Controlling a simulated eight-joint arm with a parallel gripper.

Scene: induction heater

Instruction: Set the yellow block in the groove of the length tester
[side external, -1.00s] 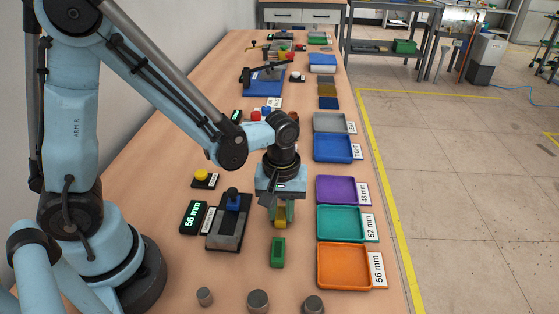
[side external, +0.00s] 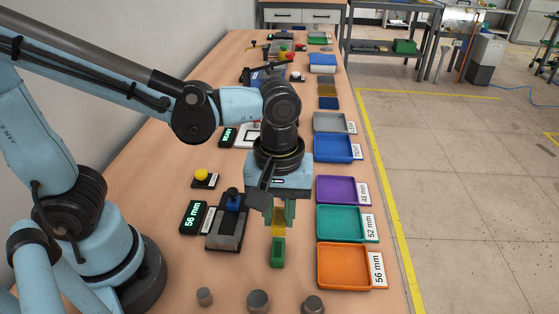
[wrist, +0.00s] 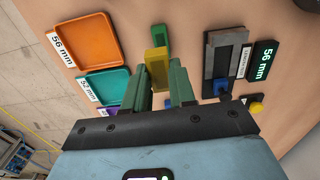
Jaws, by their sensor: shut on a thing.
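My gripper (side external: 278,222) is shut on the yellow block (side external: 278,229), its green fingers on either side of it. In the wrist view the yellow block (wrist: 158,66) sticks out beyond the fingertips, and it appears held above the table. The length tester (side external: 228,222) stands to the left of my gripper in the side view. It has a dark base, a grey groove, a blue slider with a dark knob and a display reading 56 mm. In the wrist view the tester (wrist: 211,75) is to the right of the held block, its groove empty where visible.
A green block (side external: 278,252) lies on the table just in front of the yellow block. Orange (side external: 344,288), teal (side external: 319,224) and purple (side external: 320,190) trays line the right edge. A yellow button (side external: 201,175) is behind the tester. Several grey cylinders (side external: 258,301) stand at the front.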

